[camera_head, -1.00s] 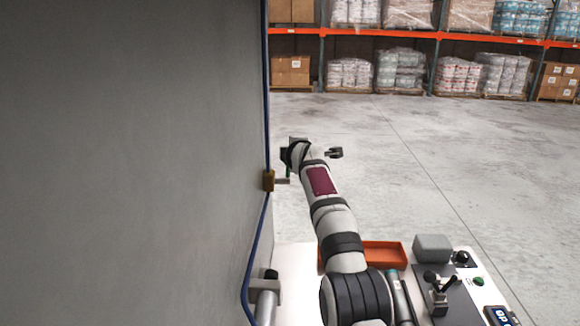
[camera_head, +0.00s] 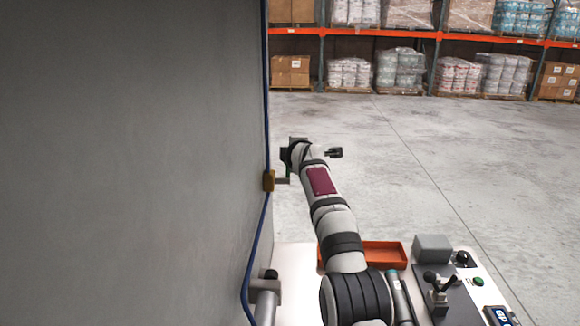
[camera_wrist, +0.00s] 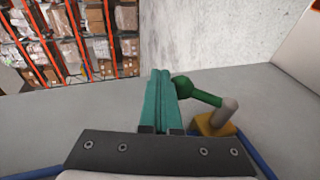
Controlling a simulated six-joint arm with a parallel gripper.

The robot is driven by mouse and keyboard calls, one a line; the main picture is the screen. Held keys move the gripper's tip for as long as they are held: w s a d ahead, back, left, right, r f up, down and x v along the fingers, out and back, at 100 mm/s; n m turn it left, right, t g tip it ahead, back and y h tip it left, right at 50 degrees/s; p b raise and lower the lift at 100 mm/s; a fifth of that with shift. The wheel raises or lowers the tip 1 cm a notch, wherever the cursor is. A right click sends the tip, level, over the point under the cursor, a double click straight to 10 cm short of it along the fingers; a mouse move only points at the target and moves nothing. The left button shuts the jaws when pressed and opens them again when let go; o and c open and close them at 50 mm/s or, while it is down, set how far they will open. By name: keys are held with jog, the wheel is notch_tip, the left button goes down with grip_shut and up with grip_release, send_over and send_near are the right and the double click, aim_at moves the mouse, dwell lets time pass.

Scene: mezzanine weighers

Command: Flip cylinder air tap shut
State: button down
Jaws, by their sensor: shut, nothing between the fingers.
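The tap has a brass body (camera_wrist: 208,125) in the wrist view, with a grey stem and a green lever (camera_wrist: 205,96) ending in a round green knob. The lever points left toward my fingers. My gripper (camera_wrist: 160,73) has its teal fingers shut together, with nothing between them. They are just left of the knob; I cannot tell whether they touch it. In the head view the brass tap (camera_head: 268,181) sits on the blue hose line at the grey panel's edge. My wrist is close to its right, and my fingertips are not clearly visible there.
A large grey panel (camera_head: 130,160) fills the left of the head view. A blue hose (camera_head: 258,235) runs down its edge. An orange tray (camera_head: 384,252) and a grey box (camera_head: 433,248) are at the lower right. Stocked racks (camera_head: 420,38) stand far back beyond open floor.

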jog(key=shift+r, duration=0.8)
jog(key=shift+s+r, duration=0.1)
jog(key=shift+r, duration=0.05)
jog(key=s+d+r, duration=0.2)
jog(key=s+r, duration=0.5)
jog(key=r, duration=0.4)
jog(key=shift+s+d, duration=0.25)
jog(key=shift+d, duration=0.1)
